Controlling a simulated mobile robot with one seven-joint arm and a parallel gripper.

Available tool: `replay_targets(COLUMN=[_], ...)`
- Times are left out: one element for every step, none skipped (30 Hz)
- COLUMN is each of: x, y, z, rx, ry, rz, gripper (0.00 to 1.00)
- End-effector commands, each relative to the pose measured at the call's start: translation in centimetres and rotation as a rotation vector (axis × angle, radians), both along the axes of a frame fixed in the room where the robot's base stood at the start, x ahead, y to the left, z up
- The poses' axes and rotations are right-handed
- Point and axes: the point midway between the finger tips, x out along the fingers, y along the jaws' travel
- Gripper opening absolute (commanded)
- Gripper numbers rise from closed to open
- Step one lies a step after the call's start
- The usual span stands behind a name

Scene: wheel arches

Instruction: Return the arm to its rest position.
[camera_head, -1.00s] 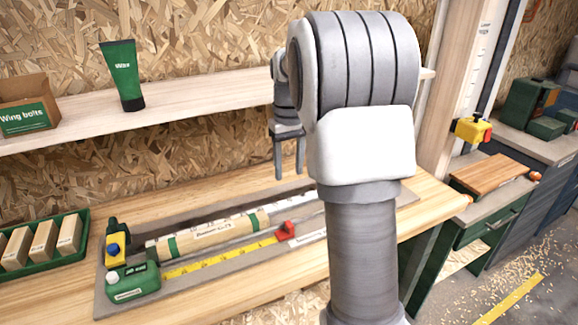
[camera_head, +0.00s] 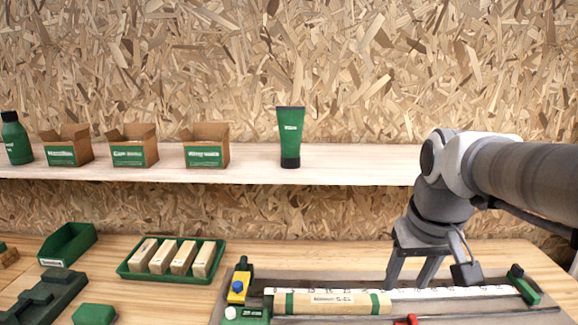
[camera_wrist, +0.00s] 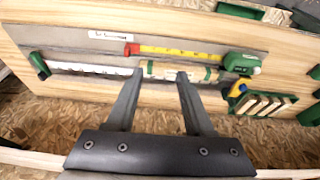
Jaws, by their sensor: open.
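My arm reaches in from the right edge in the head view, and my gripper (camera_head: 408,280) points down above the workbench (camera_head: 350,258). The two fingers are apart with nothing between them; the gripper also shows in the wrist view (camera_wrist: 160,78). Below it lies a grey board (camera_head: 212,312) with a white ruler strip (camera_head: 450,293) and a wooden piece with green bands (camera_head: 335,303). In the wrist view this wooden piece (camera_wrist: 208,73) appears beyond the fingertips, with a gap I cannot judge.
A shelf (camera_head: 360,165) above the bench carries a green tube (camera_head: 290,135), several open cartons (camera_head: 205,150) and a green bottle (camera_head: 15,140). A green tray (camera_head: 130,272) with wooden blocks and an empty green bin (camera_head: 66,245) stand at the left.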

Motion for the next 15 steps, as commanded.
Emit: replay_targets(x=[-1.4, -2.2, -3.2, -3.9, -4.7, -5.6, -6.3, -6.9, -7.6, -8.1, -8.6, -9.1, -9.4, -9.7, -10.0], y=[0.8, 1.2, 1.7, 2.0, 2.4, 2.8, 3.1, 3.3, 3.6, 3.8, 4.0, 4.1, 4.3, 4.3, 4.4], z=[0.1, 0.1, 0.0, -0.1, -0.3, -0.5, -0.7, -0.9, -1.2, -1.4, -1.6, -1.9, -2.1, -2.2, -2.4], rx=[0.000, 0.000, 0.001, 0.002, 0.002, 0.005, 0.005, 0.007, 0.008, 0.010, 0.012, 0.014, 0.014, 0.015, 0.017], ry=[-0.027, -0.041, -0.060, -0.075, -0.088, -0.106, -0.120, -0.132, -0.147, -0.158, -0.167, -0.177, -0.184, -0.191, -0.197], rz=[0.006, 0.007, 0.009, 0.011, 0.012, 0.015, 0.015, 0.017, 0.018, 0.019, 0.019, 0.020, 0.022, 0.022, 0.022], gripper=[0.53, 0.53, 0.53, 0.53, 0.53, 0.53, 0.53, 0.53, 0.53, 0.53, 0.53, 0.53, 0.53, 0.53, 0.53])
